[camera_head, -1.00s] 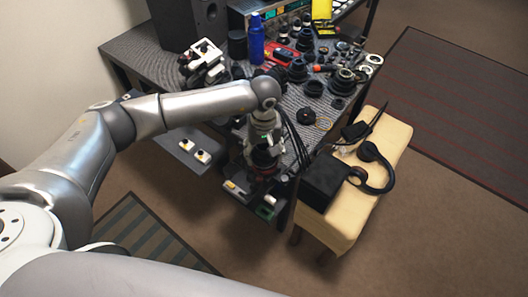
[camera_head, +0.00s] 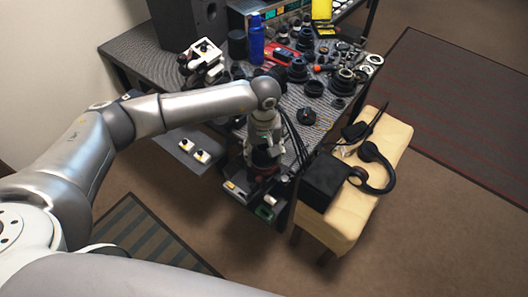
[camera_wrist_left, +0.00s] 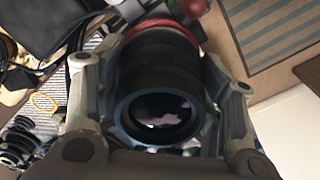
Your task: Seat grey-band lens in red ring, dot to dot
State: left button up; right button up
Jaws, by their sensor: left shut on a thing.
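My left gripper (camera_head: 263,160) is low at the front edge of the workbench, shut around a dark lens (camera_wrist_left: 160,70). In the left wrist view its fingers (camera_wrist_left: 158,85) sit on both sides of the black ribbed barrel, with the glass facing the camera. A red ring (camera_wrist_left: 165,27) shows at the far end of the lens, touching or very close to it; I cannot tell whether the lens is seated. In the head view the red ring (camera_head: 264,171) is a small dark red patch under the gripper. The grey band and the dots cannot be made out. My right gripper is not visible.
The workbench (camera_head: 135,45) holds several lens parts, a blue bottle (camera_head: 256,42) and a black speaker (camera_head: 186,22). A black cap (camera_head: 306,116) lies right of my arm. A cream-covered bench (camera_head: 345,215) with a black box (camera_head: 325,180) and headphones (camera_head: 376,165) stands at right.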

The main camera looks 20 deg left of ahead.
pick_arm(q)
jog(key=o, duration=1.3)
jog(key=shift+r, duration=0.1)
notch_tip(320, 180, up, 12)
jog(key=shift+f, duration=0.1)
jog(key=shift+d, duration=0.1)
